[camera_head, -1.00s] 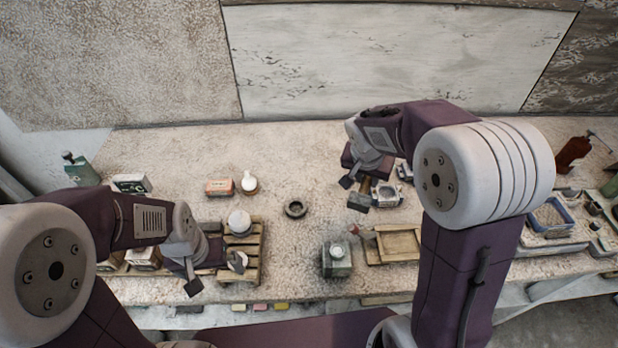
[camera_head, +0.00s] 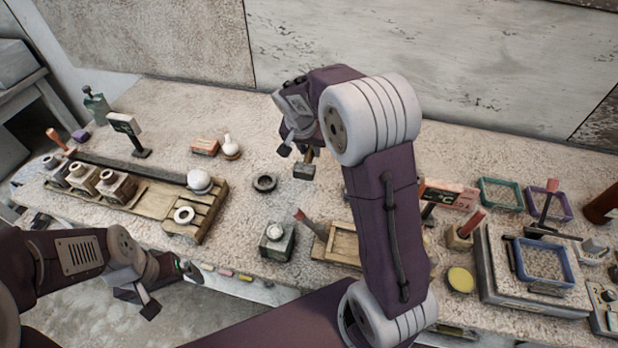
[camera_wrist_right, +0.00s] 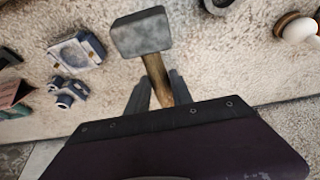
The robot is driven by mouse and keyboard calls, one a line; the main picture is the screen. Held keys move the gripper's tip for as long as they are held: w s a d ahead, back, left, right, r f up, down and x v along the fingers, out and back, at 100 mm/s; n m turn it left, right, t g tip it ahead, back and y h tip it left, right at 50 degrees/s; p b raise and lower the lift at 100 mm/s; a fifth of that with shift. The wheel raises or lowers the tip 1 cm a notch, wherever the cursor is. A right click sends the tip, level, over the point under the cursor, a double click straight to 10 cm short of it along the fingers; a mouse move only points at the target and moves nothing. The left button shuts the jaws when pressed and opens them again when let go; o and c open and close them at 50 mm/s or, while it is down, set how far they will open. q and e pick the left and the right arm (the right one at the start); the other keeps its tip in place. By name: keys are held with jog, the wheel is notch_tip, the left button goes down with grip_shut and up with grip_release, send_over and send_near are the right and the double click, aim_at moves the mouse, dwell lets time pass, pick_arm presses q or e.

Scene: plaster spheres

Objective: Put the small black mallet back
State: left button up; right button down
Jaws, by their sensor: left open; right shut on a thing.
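The small mallet has a dark grey block head (camera_head: 304,171) and a wooden handle. In the right wrist view its head (camera_wrist_right: 141,33) points away from my gripper, with the handle running back between the fingers. My right gripper (camera_head: 302,152) is shut on the handle and holds the mallet over the back middle of the table, just right of a black ring (camera_head: 265,183). The fingers also show in the right wrist view (camera_wrist_right: 157,92). My left gripper (camera_head: 170,289) is open and empty, at the table's front edge, below the wooden pallet (camera_head: 210,214).
A white sphere (camera_head: 199,179) and a white ring (camera_head: 184,215) sit on the pallet. A greenish box (camera_head: 277,241) stands at the front middle, beside a wooden tray (camera_head: 343,244). My right arm hides part of the table. The strip behind the black ring looks clear.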

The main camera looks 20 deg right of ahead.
jog(key=f, duration=0.5)
jog(key=shift+s+d+f+b, duration=0.15)
jog(key=shift+s+d+b, duration=0.05)
jog(key=shift+b, duration=0.1)
jog(key=shift+w+f, duration=0.1)
jog(key=shift+f, duration=0.15)
notch_tip(320, 180, down, 4)
jog(key=shift+r+b, duration=0.25)
jog(key=shift+b, duration=0.1)
jog(key=shift+a, duration=0.1)
jog(key=shift+f, duration=0.15)
jog(key=c, duration=1.1)
grip_release()
